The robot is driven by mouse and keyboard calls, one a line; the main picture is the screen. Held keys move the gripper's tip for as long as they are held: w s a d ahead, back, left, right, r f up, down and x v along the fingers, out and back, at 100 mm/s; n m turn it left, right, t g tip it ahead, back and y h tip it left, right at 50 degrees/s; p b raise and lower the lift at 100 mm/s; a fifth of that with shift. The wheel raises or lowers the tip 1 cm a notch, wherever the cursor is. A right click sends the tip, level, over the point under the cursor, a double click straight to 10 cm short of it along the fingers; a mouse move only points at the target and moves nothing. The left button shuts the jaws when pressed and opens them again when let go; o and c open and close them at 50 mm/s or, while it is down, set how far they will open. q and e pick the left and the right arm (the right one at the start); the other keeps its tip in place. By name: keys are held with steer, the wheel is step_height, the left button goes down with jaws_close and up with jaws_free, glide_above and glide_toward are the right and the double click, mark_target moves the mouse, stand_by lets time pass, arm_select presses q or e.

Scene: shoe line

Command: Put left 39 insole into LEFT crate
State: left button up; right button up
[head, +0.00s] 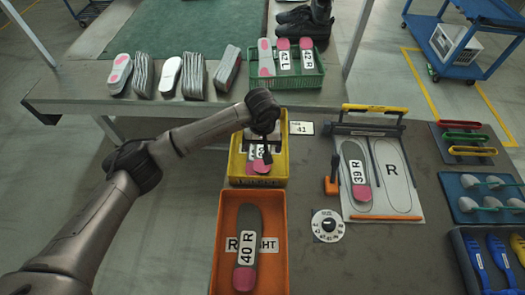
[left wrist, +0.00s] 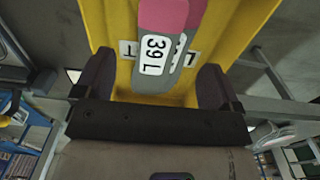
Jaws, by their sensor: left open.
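The left 39 insole (left wrist: 154,55), grey with a pink heel and a "39 L" label, lies inside the yellow LEFT crate (head: 258,183). In the left wrist view a second pink-and-grey edge with part of a label shows right beside it, perhaps another insole. The crate's yellow wall (left wrist: 238,30) fills the top of that view; its own label is mostly covered. My left gripper (head: 263,143) is over the crate, and its fingers stand apart on both sides of the insole in the left wrist view (left wrist: 153,82). It partly hides the insole in the head view. My right gripper is not in view.
An orange crate (head: 279,280) in front holds a 40 R insole (head: 246,225). A green crate (head: 313,81) stands behind. Upright insoles (head: 195,75) line the rear table.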

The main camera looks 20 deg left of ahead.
arm_select(q)
steer(key=shift+r+p, duration=0.4)
steer(key=shift+r, duration=2.5)
